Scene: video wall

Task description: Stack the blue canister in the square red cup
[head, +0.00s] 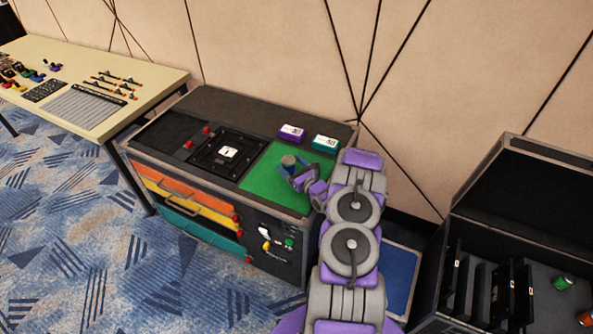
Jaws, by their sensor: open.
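A small bluish-grey canister (288,161) with a brownish top stands on the green mat (260,183) on top of the black cabinet. It appears to be the blue canister. My gripper (294,173) is open at its right side, low over the mat. At this size I cannot tell whether the fingers touch the canister or stand around it. I cannot make out a square red cup anywhere in the head view. My arm hides the right end of the cabinet.
A purple box (291,132) and a teal box (325,143) stand behind the mat. A black panel (227,152) and red knobs (206,130) lie left. The open case (562,235) at right holds green-and-red cans (563,282). A cream table (150,75) stands far left.

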